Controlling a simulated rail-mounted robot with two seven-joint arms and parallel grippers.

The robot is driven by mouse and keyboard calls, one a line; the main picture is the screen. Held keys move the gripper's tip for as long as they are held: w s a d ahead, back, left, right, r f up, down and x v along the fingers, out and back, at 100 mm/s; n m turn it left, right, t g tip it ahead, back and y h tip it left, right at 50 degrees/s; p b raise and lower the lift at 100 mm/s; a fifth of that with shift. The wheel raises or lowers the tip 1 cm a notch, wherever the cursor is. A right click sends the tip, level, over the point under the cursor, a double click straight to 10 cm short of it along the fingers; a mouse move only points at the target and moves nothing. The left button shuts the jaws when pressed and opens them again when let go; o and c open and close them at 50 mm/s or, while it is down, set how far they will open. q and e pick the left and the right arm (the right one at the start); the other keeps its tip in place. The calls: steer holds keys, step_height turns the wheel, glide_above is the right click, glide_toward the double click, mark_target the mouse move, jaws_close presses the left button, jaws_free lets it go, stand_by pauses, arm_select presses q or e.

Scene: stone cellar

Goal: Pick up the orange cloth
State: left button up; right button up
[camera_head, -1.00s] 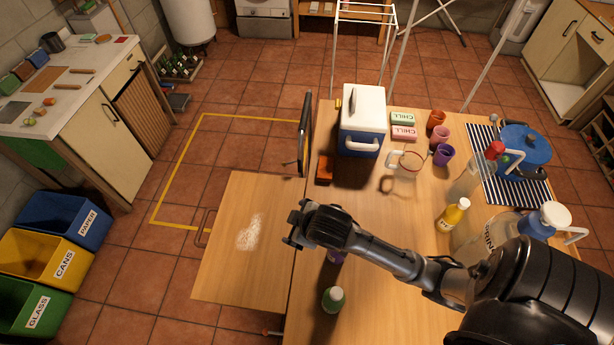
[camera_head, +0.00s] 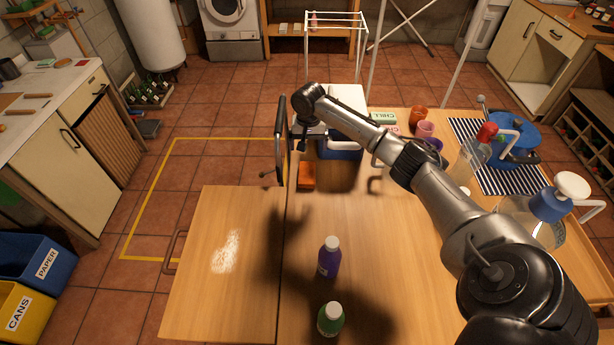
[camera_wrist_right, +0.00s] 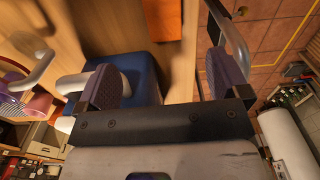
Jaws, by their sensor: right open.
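The orange cloth (camera_head: 306,176) lies as a small folded block on the wooden table (camera_head: 370,240), near its left edge and in front of the blue and white cool box (camera_head: 340,151). It also shows at the top of the right wrist view (camera_wrist_right: 163,18). My right gripper (camera_head: 302,142) is above the table beside the cool box, a little beyond the cloth in the picture. Its fingers (camera_wrist_right: 165,60) are apart with nothing held between them, and the cloth lies beyond the fingertips. My left gripper is not in view.
A purple bottle (camera_head: 329,257) and a green bottle (camera_head: 331,319) stand at the front. The lower side leaf (camera_head: 215,290) is mostly clear.

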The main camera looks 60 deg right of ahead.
steer(key=b, duration=0.2)
glide_above(307, 174)
steer(key=shift+m, duration=0.3)
steer(key=f, duration=0.7)
steer(key=shift+s+d+f, duration=0.15)
steer(key=shift+s+f, duration=0.05)
steer(key=shift+f, duration=1)
steer(key=shift+w+a+f+b, duration=0.1)
steer(key=shift+f+b, duration=0.35)
steer(key=shift+f, duration=0.7)
steer(key=shift+w+a+f+b, duration=0.1)
steer(key=shift+f+b, duration=0.3)
steer(key=shift+f, duration=0.75)
steer(key=shift+c, duration=0.3)
steer(key=c, duration=0.9)
